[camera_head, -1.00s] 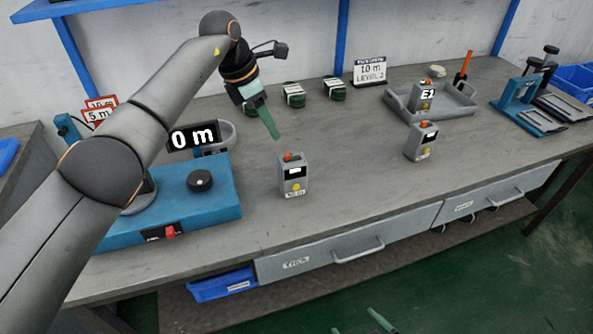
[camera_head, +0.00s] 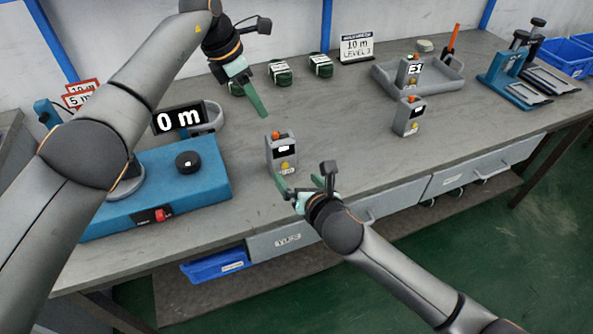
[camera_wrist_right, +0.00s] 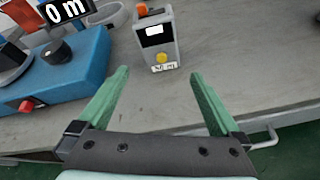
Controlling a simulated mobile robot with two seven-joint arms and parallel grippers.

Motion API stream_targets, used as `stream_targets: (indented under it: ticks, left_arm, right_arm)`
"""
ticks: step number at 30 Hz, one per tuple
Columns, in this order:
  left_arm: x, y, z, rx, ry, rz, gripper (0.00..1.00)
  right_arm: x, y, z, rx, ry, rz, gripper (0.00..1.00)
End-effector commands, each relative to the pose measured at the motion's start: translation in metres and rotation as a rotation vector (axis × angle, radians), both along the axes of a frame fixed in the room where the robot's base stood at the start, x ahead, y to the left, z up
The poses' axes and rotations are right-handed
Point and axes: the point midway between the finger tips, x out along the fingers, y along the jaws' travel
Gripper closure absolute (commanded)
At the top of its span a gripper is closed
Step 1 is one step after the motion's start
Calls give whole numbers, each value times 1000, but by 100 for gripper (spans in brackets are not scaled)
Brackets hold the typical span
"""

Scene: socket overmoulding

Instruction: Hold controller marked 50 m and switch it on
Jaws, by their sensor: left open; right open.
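A grey controller (camera_head: 283,152) with an orange top knob, a dark screen and a yellow button stands upright near the bench's front edge. In the right wrist view the same controller (camera_wrist_right: 158,38) has a small white label that looks like "50 m", though blurred. My right gripper (camera_head: 303,182) is open and empty at the bench edge, just in front of it; in its wrist view the fingers (camera_wrist_right: 160,78) point towards the controller from both sides, apart from it. My left gripper (camera_head: 254,98) is open and empty above the bench, behind the controller. A similar controller (camera_head: 409,117) stands further right.
A third controller (camera_head: 408,72) stands in a grey tray (camera_head: 450,84). A blue unit (camera_head: 140,195) with a black knob, a red switch and a "0 m" display (camera_head: 179,118) is on the left. Green coils (camera_head: 280,73) lie behind. The bench between the controllers is clear.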

Motion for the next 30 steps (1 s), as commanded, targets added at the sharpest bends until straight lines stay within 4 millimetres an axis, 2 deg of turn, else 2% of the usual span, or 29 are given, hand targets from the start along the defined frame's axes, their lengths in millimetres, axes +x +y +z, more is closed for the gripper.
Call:
stream_targets:
  ticks: [3, 9, 14, 30]
  left_arm:
    - [0, 0, 0, 0, 0, 0, 50]
    - [0, 0, 0, 0, 0, 0, 50]
    - [0, 0, 0, 0, 0, 0, 50]
    - [0, 0, 0, 0, 0, 0, 50]
  right_arm:
    - [9, 2, 8, -164, -67, 65, 0]
    - [16, 4, 11, -283, -109, 110, 0]
    - [28, 8, 7, -287, -112, 112, 0]
    - [92, 27, -21, -282, -110, 111, 0]
